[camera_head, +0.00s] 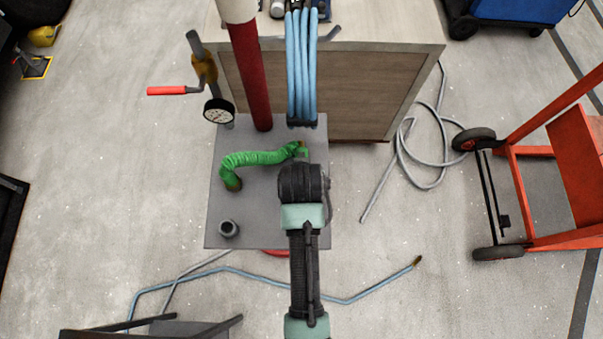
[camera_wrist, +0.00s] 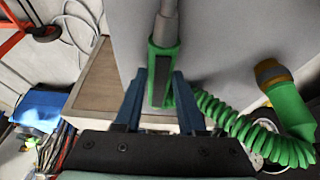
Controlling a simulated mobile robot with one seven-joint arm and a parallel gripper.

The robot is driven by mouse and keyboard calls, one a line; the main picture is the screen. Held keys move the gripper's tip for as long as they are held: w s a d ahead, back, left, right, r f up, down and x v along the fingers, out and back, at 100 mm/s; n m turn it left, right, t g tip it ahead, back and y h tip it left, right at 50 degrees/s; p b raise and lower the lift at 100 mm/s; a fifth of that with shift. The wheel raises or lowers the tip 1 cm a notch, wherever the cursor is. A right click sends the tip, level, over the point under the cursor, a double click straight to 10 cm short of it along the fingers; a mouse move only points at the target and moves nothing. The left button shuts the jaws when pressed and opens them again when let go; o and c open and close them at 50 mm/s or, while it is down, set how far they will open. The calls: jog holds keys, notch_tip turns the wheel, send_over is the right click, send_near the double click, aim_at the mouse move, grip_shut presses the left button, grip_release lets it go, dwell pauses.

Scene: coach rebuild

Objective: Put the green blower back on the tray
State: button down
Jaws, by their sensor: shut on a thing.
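The green blower (camera_wrist: 165,60) is between the two blue fingers of my gripper (camera_wrist: 160,98) in the wrist view, with its grey nozzle pointing up the picture. My gripper is shut on it. Its green coiled hose (camera_head: 252,158) runs left over the grey tray (camera_head: 262,222) in the head view and ends in a brass fitting. In the wrist view the coil (camera_wrist: 240,125) leads to a green end with a brass tip at the right. My wrist (camera_head: 303,182) hides most of the blower in the head view. I cannot tell whether the blower touches the tray.
A dark red post (camera_head: 250,75) rises at the tray's back. Blue hoses (camera_head: 301,70) hang behind. A wooden cabinet (camera_head: 375,90) stands behind, a red cart (camera_head: 545,180) at right.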

jog(key=shift+f+b, duration=0.3)
jog(key=shift+f, duration=0.15)
jog(key=shift+f, duration=0.1)
dwell(0.6)
jog(key=shift+c, duration=2.1)
grip_release()
jog(key=b+v, duration=0.1)
jog(key=v, duration=1.2)
jog(key=shift+b, duration=0.4)
jog(key=shift+s+f, duration=0.1)
